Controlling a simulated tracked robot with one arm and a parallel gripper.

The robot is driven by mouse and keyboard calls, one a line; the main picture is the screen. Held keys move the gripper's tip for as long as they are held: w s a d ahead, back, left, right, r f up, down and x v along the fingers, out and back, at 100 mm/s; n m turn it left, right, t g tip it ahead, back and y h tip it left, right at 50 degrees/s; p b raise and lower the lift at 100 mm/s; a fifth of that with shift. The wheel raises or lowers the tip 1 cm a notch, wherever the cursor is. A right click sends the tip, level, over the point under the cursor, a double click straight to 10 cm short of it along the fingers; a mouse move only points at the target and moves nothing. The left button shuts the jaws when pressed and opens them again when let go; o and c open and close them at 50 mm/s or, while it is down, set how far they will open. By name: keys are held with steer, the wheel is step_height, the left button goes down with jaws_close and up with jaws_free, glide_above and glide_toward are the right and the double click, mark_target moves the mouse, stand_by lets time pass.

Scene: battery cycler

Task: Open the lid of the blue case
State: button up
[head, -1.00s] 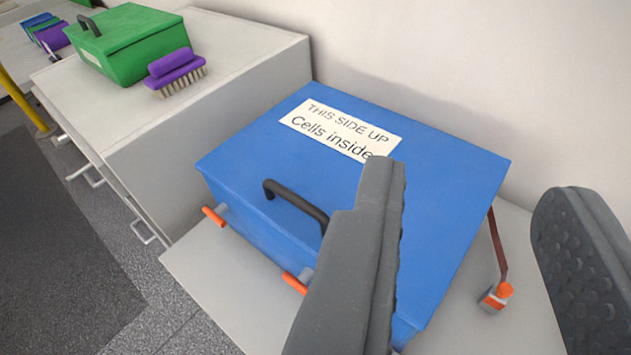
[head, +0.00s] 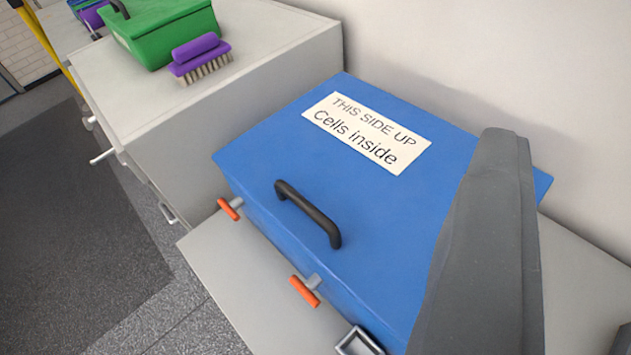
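The blue case (head: 400,215) stands closed on a pale worktop. Its lid carries a white label (head: 366,132) reading "THIS SIDE UP Cells inside". A black handle (head: 308,214) is fixed near the front edge of the lid. Two orange-tipped latches, one at the left (head: 230,208) and one nearer me (head: 305,290), stick out at the case's front. My gripper (head: 510,140) looks shut, its fingers together with no object visible between them. It is in front of the case's right part in the picture and hides it. I cannot tell whether it touches the lid.
A green case (head: 160,30) and a purple brush (head: 200,58) sit on the higher grey cabinet (head: 180,100) at the left. A wall (head: 450,60) rises behind the blue case. A metal loop (head: 358,342) shows at the bottom. Open floor (head: 70,230) lies at the left.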

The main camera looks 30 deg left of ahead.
steer(key=m+g+p, duration=1.3)
steer(key=m+p, duration=0.9)
steer(key=p, duration=1.8)
glide_above(299, 198)
steer(key=s+a, duration=0.1)
steer(key=s, duration=0.2)
steer(key=s+x, duration=0.2)
steer(key=x, duration=0.6)
steer(key=shift+h, duration=0.4)
steer(key=p+x, duration=0.2)
steer(key=x, duration=1.1)
steer(key=shift+w+f, duration=0.15)
steer(key=shift+f, duration=0.05)
